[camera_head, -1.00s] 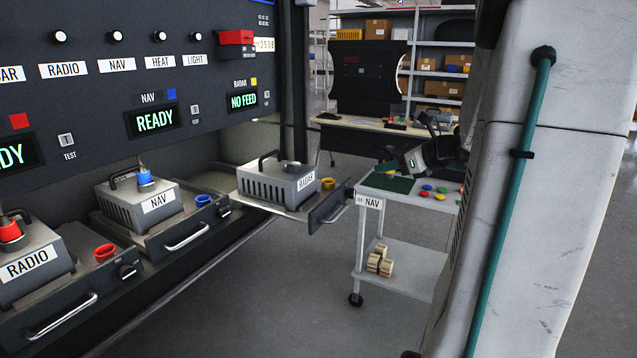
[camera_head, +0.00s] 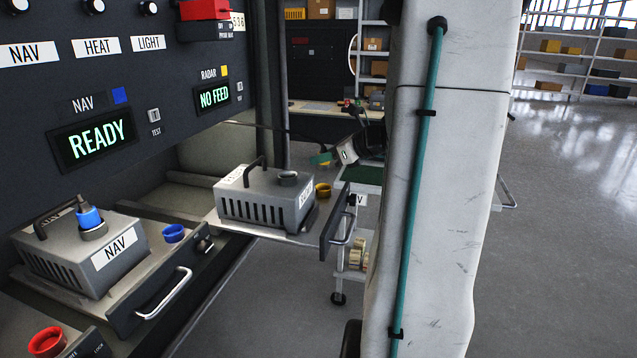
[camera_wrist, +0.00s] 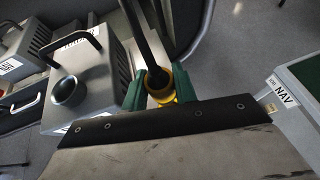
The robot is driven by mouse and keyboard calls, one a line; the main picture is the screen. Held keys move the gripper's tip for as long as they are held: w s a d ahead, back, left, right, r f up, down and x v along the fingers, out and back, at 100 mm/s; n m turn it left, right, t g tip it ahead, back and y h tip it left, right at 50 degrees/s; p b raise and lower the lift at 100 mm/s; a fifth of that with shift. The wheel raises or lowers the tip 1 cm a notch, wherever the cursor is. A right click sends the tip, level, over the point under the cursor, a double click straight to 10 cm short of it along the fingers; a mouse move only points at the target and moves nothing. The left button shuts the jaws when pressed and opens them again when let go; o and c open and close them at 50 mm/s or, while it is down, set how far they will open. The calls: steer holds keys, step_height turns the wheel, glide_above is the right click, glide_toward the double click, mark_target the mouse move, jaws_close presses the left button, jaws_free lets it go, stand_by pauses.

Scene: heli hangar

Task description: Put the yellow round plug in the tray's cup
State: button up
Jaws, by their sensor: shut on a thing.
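The yellow round plug (camera_wrist: 160,82) is between the green fingertips of my gripper (camera_wrist: 157,90) in the wrist view. My gripper is shut on it. A black cable runs up from the plug. In the head view my gripper (camera_head: 322,157) is above the front of the pulled-out RADAR tray (camera_head: 276,237). The tray's yellow cup (camera_head: 322,190) is just below the gripper in the picture and looks empty. I cannot tell the height between them. The plug is hidden in the head view.
The grey RADAR unit (camera_head: 262,200), with a handle and dark round socket, stands on the tray left of the cup. The NAV unit (camera_head: 80,250) with its blue plug is nearer. A white cart (camera_wrist: 262,125) is at right. Open floor (camera_head: 560,250) lies right.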

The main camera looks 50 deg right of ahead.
step_height(320, 180, down, 7)
steer(key=shift+a+r, duration=0.1)
steer(key=shift+r, duration=0.05)
stand_by(0.4)
steer(key=o, duration=1)
steer(key=shift+s+r, duration=0.15)
steer(key=shift+s, duration=0.1)
steer(key=v, duration=1.1)
steer(key=shift+s+r, duration=0.1)
steer(key=shift+s, duration=0.15)
